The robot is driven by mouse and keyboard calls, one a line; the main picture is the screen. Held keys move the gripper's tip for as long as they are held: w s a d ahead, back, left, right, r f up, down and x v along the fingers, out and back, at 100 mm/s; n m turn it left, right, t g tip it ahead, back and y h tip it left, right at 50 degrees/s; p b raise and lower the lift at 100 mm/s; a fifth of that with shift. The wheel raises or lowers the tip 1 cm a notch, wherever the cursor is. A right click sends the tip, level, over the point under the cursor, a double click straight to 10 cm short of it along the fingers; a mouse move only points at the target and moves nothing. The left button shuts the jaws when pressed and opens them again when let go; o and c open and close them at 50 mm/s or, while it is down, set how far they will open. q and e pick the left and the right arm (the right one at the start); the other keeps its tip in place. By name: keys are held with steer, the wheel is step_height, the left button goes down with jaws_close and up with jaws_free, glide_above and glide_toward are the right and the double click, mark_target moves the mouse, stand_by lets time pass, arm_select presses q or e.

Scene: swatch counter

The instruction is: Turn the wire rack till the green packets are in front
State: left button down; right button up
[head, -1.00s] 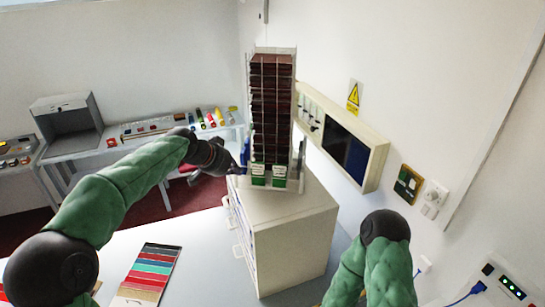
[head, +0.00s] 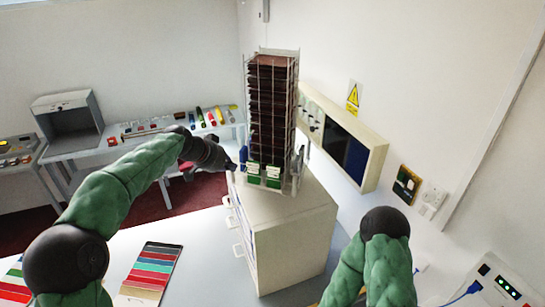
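The wire rack (head: 293,120) stands on a cream drawer cabinet (head: 290,230). Its near face is filled with dark brown-red packets (head: 270,110), with two green-and-white packets (head: 263,175) at the bottom. A blue item shows at its lower left edge. The rack sits slightly turned. My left gripper (head: 230,163) is at the lower left of the rack, by the blue item; whether it touches is unclear, and its fingers are too small and dark to read. My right arm (head: 385,255) shows at the lower right; its gripper is out of view.
A colour swatch card (head: 152,270) lies on the counter to the left. Back benches hold a grey box (head: 68,120) and several coloured items. A wall cabinet with a dark panel (head: 345,150) is close behind the rack at right. Cabinet drawer handles protrude left.

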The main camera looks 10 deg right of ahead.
arm_select(q)
steer(key=shift+w+a+p, duration=0.3)
steer(key=shift+w, duration=0.4)
steer(key=shift+w+a+p, duration=0.2)
steer(key=shift+w+p, duration=0.25)
steer(key=shift+w, duration=0.05)
steer(key=shift+w+a+p, duration=0.15)
steer(key=shift+w+p, duration=0.3)
